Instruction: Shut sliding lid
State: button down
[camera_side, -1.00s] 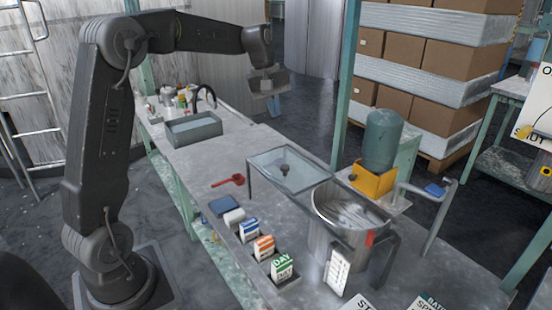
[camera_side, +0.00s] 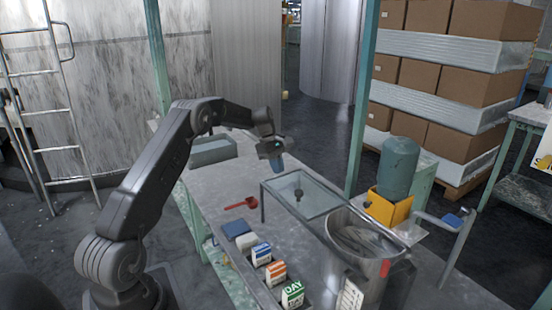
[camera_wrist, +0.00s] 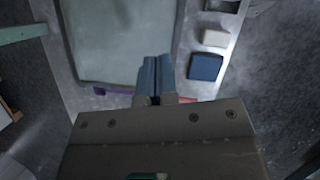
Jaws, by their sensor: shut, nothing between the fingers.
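The sliding lid (camera_side: 318,188) is a clear flat pane with a dark knob (camera_side: 298,196), lying on a raised metal frame left of the round metal vat (camera_side: 345,222). The vat's mouth is open and shows its inside. In the wrist view a large pale pane (camera_wrist: 120,40), which looks like the lid, fills the upper left; its knob is not seen there. My gripper (camera_side: 278,168) is above the bench just behind and left of the lid, apart from it, fingers pointing down. The blue fingers (camera_wrist: 153,80) are together and hold nothing.
A red scoop (camera_side: 240,203), a blue box (camera_side: 236,229) and several small cartons (camera_side: 275,273) lie on the bench left of the lid. A grey tub (camera_side: 212,150) stands behind. A green canister (camera_side: 397,167) on a yellow base (camera_side: 388,208) stands right of the vat.

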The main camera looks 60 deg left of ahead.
aim_at(290, 197)
jog(key=x, duration=0.4)
jog(key=shift+w+d+f, duration=0.1)
jog(key=shift+w+d, duration=0.05)
jog(key=shift+d, duration=0.45)
jog(key=shift+w+d, duration=0.15)
jog(key=shift+d, duration=0.45)
jog(key=shift+w+d, duration=0.25)
jog(key=shift+d, duration=0.55)
jog(key=shift+d, duration=0.15)
jog(key=d, duration=2.4)
jog(key=shift+d, duration=0.3)
